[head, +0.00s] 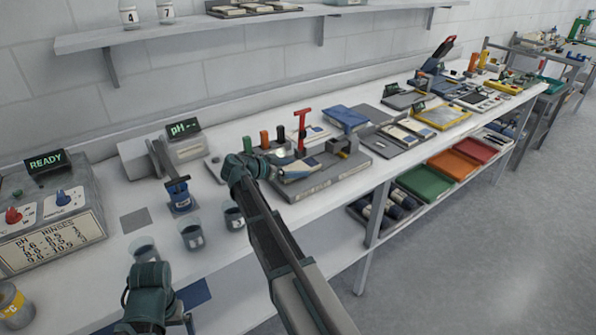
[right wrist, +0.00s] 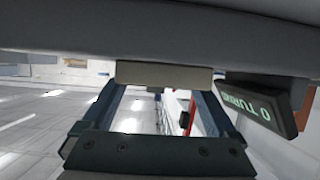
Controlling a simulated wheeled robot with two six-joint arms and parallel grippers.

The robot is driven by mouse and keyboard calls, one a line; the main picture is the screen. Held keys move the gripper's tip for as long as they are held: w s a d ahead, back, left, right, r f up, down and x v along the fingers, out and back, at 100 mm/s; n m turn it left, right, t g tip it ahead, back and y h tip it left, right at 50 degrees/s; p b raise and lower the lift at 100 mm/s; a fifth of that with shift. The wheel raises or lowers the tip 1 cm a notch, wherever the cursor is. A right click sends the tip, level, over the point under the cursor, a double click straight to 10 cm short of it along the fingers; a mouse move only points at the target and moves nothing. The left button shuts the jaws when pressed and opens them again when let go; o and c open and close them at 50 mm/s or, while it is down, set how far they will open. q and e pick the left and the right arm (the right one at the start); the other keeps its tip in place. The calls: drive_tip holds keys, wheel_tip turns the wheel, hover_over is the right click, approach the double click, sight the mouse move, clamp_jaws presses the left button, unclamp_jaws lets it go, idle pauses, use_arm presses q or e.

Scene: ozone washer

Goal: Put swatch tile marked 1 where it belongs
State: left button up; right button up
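My right gripper (head: 300,170) reaches over the grey fixture (head: 325,177) at the middle of the bench. In the right wrist view a pale beige slab (right wrist: 165,73), looking like a tile seen edge-on, fills the gap between its two fingertips (right wrist: 162,92). No number shows on it. Small pale tiles lie in a tray (head: 250,10) on the wall shelf, their marks too small to read. My left arm (head: 148,290) is at the lower left; its fingers are not clear.
A pH meter (head: 184,126) and several beakers (head: 192,237) stand left of my right arm. A red T-handle (head: 301,128) rises behind the gripper. A tilted turbidity display (right wrist: 262,105) is close by in the wrist view. Trays and a blue folder (head: 346,117) lie further right.

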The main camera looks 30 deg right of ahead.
drive_tip(key=c, duration=1.1)
drive_tip(key=shift+r, duration=0.15)
drive_tip(key=shift+c, duration=0.2)
wheel_tip(320, 180, up, 28)
drive_tip(key=p, duration=2.8)
drive_tip(key=shift+f, duration=0.2)
